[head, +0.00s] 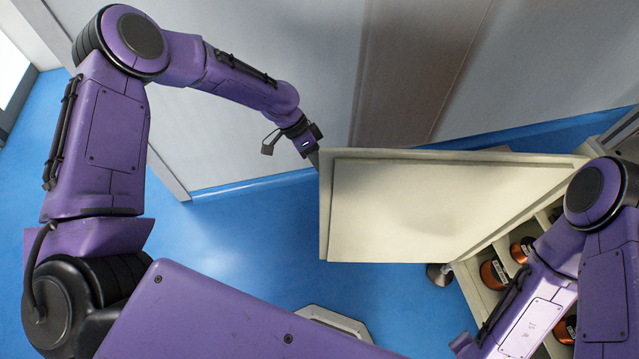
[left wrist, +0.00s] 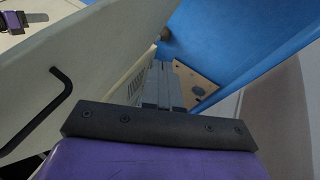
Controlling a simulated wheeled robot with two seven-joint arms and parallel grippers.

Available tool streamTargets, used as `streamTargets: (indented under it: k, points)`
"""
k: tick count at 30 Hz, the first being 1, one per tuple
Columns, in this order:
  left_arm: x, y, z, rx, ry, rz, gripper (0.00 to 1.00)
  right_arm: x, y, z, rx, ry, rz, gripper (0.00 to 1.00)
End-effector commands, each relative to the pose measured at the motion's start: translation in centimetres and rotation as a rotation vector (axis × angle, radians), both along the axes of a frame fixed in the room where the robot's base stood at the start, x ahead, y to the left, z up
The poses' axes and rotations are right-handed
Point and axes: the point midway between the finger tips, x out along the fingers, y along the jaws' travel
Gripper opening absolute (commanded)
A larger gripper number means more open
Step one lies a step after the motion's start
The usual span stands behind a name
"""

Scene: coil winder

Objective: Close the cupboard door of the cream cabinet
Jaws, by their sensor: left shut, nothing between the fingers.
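The cream cabinet (head: 478,290) is at the right of the head view, partly covered by my right arm. Its cupboard door (head: 440,210) stands wide open, reaching left from the cabinet, with its panelled face visible. My left gripper (head: 314,157) is at the door's free left end, by its upper corner, its tips partly hidden. In the left wrist view the shut, empty fingers (left wrist: 164,82) are close beside the cream door (left wrist: 105,60), whose face carries a dark bar handle (left wrist: 42,112). I cannot tell whether they touch it.
Several copper-coloured spools (head: 493,273) sit on the cabinet's shelves. A grey wall (head: 250,130) runs behind the door and my left arm. Blue floor (head: 240,240) is open left of the door. A pale-rimmed object (head: 335,320) shows at the bottom.

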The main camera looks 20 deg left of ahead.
Motion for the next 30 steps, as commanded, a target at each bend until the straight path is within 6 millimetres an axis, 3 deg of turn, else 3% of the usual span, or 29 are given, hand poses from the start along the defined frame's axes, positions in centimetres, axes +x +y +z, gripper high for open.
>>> streamTargets:
  k: [1,3,6,9,14,24,30]
  points:
    - [0.5,0.8,2.1,-0.029,-0.022,-0.125,0.00,0.0,0.0,0.3,0.000,0.000,0.000,0.00]
    - [0.6,1.9,4.1,-0.063,-0.042,-0.285,0.00,0.0,0.0,0.4,0.000,0.000,0.000,0.00]
    - [0.4,3.1,5.8,-0.096,-0.059,-0.431,0.00,0.0,0.0,0.5,0.000,0.000,0.000,0.00]
    - [0.2,3.5,6.2,-0.108,-0.063,-0.491,0.00,0.0,0.0,0.6,0.000,0.000,0.000,0.00]
    - [-0.7,2.3,4.5,-0.110,-0.059,-0.497,0.00,0.0,0.0,1.1,0.000,0.000,0.000,0.00]
    - [-3.1,-1.5,-1.5,-0.108,-0.057,-0.495,0.00,0.0,0.0,2.6,0.000,0.000,0.000,0.00]
    - [-5.9,-2.5,-1.2,-0.108,-0.060,-0.493,0.00,0.0,0.0,4.4,0.000,0.000,0.000,0.00]
